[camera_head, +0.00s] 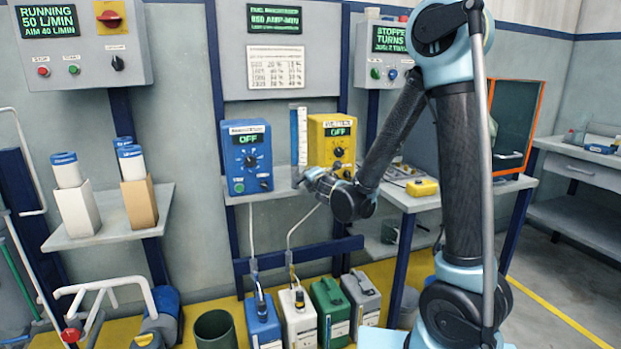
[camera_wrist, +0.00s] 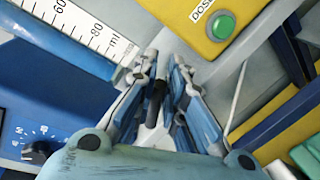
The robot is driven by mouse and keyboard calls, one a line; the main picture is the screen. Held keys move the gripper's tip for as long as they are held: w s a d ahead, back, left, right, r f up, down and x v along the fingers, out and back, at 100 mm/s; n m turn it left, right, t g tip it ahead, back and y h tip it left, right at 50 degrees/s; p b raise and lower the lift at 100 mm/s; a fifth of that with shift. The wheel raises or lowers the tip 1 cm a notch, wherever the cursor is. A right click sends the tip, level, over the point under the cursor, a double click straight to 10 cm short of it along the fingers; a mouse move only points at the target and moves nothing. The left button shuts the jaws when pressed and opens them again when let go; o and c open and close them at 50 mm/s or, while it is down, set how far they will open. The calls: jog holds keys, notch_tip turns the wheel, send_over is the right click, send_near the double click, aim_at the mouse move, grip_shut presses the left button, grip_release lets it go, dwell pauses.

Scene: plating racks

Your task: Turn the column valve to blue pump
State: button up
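The calibration column (camera_head: 298,135), a clear tube on a white scale, stands between the blue pump (camera_head: 247,158) and the yellow pump (camera_head: 331,141). Both pump displays read OFF. My gripper (camera_head: 302,176) is at the column's foot, in front of the shelf edge. In the wrist view the fingers of my gripper (camera_wrist: 160,72) are apart, with the scale's ml marks (camera_wrist: 85,25) at upper left. A small dark part shows between the fingers; I cannot tell whether it is the valve handle or whether they touch it. The valve's setting is hidden by my gripper.
Blue, white and green jugs (camera_head: 330,305) stand on the floor below, with hoses rising from the blue and white ones. A right bench (camera_head: 420,200) carries a small yellow device (camera_head: 422,187).

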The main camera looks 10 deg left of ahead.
jog(key=o, duration=0.4)
jog(key=shift+w+d+f, duration=0.1)
jog(key=shift+d, duration=0.1)
jog(key=shift+o, duration=0.2)
jog(key=shift+a, duration=0.1)
jog(key=v, duration=1.2)
